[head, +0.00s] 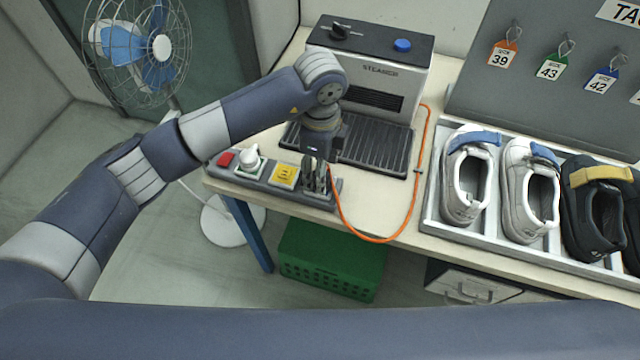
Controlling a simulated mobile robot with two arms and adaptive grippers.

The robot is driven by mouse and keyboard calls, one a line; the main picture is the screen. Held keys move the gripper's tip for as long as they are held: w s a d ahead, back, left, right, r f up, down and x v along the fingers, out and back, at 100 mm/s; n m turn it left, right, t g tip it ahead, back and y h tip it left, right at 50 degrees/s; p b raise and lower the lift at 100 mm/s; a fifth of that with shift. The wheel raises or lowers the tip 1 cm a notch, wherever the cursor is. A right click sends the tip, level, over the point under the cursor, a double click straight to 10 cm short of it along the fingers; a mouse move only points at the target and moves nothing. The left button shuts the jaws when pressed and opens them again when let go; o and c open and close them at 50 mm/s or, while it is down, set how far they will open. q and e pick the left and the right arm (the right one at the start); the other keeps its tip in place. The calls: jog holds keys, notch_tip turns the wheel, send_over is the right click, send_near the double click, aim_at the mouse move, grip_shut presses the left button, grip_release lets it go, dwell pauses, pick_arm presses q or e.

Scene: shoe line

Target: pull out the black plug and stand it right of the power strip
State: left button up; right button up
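The grey power strip (262,184) lies along the front left edge of the table. It carries a red switch (226,159), a white plug (250,158) and a yellow square piece (285,175). My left gripper (316,188) points down over the strip's right end, with its fingers close to the strip. I cannot make out the black plug; the fingers cover that end of the strip. An orange cord (376,240) starts beside the fingers. Whether the fingers are closed on anything is not clear. My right gripper is out of view.
The steamer (380,75) stands behind the strip, with its ribbed tray (365,150) close by. The orange cord loops over the table's front edge. A shoe tray (432,222) with several shoes stands at right. A green crate (330,262) is below; a fan (140,45) stands left.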

pick_arm(q)
jog(key=shift+f+b, duration=0.75)
jog(key=shift+f, duration=0.85)
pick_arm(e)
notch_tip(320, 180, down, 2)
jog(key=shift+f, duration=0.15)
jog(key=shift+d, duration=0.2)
pick_arm(q)
jog(key=shift+c, duration=0.4)
grip_shut()
jog(key=shift+r, duration=0.1)
jog(key=shift+r, duration=0.1)
jog(key=shift+r+p, duration=2.05)
jog(key=shift+r, duration=0.85)
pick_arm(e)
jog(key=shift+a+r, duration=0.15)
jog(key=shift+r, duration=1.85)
